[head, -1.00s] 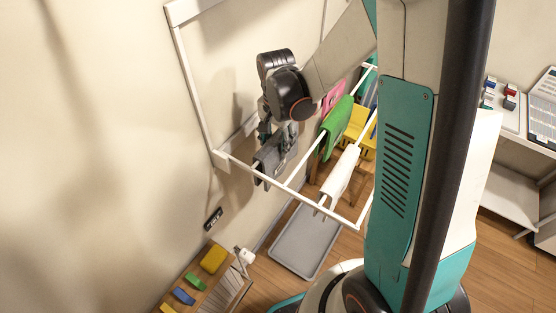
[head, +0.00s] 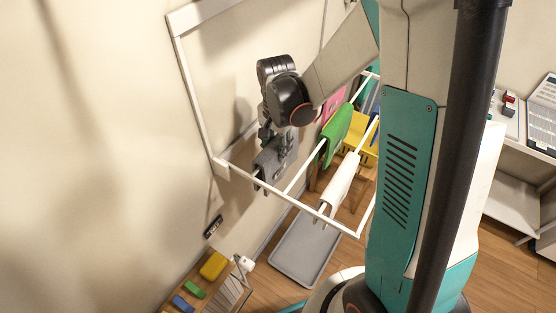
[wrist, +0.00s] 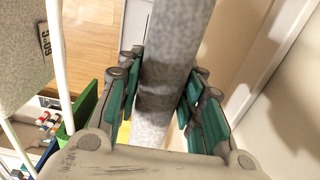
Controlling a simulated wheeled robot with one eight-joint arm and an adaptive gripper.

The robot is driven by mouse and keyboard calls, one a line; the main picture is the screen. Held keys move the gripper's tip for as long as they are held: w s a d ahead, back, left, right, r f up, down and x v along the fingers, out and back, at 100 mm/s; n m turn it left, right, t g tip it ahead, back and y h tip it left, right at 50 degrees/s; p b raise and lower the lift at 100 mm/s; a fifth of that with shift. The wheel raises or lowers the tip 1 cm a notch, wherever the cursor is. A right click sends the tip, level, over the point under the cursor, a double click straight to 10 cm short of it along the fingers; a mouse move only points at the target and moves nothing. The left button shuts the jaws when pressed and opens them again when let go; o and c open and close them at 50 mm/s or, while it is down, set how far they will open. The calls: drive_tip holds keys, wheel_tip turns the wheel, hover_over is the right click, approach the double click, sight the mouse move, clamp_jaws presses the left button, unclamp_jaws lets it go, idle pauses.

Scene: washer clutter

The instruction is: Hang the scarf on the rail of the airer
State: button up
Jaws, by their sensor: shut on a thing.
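The grey scarf (head: 276,160) hangs beneath my gripper (head: 268,133) at the leftmost bar of the airer (head: 330,222) in the head view. I cannot tell whether it rests on that bar or is only beside it. In the wrist view the scarf (wrist: 165,75) is a speckled grey strip running between the teal-padded fingers of my gripper (wrist: 160,95), which is shut on it. A thin white rail (wrist: 55,60) shows left of the fingers. The lower end of the scarf is partly hidden in the wrist view.
A green cloth (head: 336,128) and a white cloth (head: 340,182) hang on the bars to the right. A grey tray (head: 305,250) lies on the floor. The wall is close on the left.

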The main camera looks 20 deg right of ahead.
wheel_tip(320, 180, up, 16)
drive_tip(key=p, duration=0.9)
drive_tip(key=shift+p, duration=0.35)
drive_tip(key=shift+f, duration=0.1)
idle(0.4)
